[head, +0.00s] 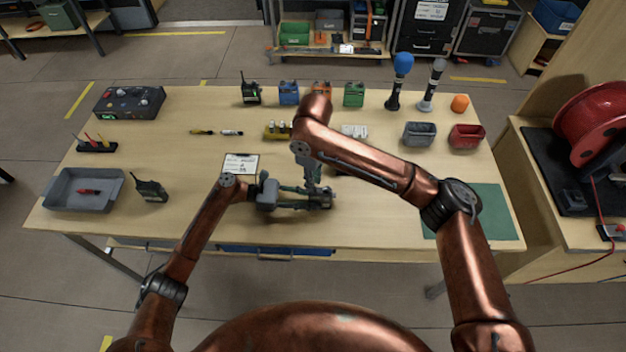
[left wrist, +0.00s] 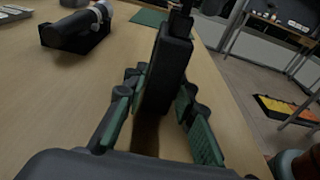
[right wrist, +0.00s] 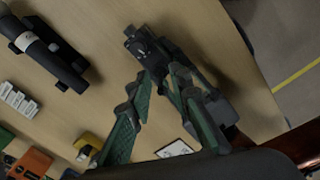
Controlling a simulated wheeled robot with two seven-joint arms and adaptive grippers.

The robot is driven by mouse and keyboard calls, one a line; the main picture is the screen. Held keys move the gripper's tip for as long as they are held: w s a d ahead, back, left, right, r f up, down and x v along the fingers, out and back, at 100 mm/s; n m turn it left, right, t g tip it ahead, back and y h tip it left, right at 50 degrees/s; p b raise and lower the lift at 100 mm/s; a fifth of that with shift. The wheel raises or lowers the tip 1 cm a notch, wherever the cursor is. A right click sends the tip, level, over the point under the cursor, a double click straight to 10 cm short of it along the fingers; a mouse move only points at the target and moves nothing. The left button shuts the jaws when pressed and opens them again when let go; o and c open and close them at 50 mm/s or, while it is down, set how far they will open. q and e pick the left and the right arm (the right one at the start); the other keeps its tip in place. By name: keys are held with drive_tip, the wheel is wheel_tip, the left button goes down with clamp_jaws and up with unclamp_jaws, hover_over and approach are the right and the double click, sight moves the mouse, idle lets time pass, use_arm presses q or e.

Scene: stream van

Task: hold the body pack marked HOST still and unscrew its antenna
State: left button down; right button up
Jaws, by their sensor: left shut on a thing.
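My left gripper (head: 308,197) is shut on a dark body pack (left wrist: 168,75), with its green pads on either side of the pack in the left wrist view. A narrower dark stub, seemingly its antenna (left wrist: 183,18), rises from the pack's top and is cut by the frame edge. The pack's end also shows in the right wrist view (right wrist: 148,44). My right gripper (right wrist: 160,78) points down at the pack from above. Its fingers are apart, with no object clearly between them. No HOST marking is readable. In the head view my grippers largely hide the pack.
A grey tray (head: 60,203) lies at the left edge. A dark cylindrical device (left wrist: 75,32) lies close by on a stand. The front right table, with a green mat (head: 490,215), is clear.

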drive_tip(key=shift+m, duration=0.3)
drive_tip(key=m, duration=0.3)
drive_tip(key=shift+m, duration=0.3)
drive_tip(key=m, duration=0.4)
drive_tip(key=shift+c, duration=0.5)
clamp_jaws()
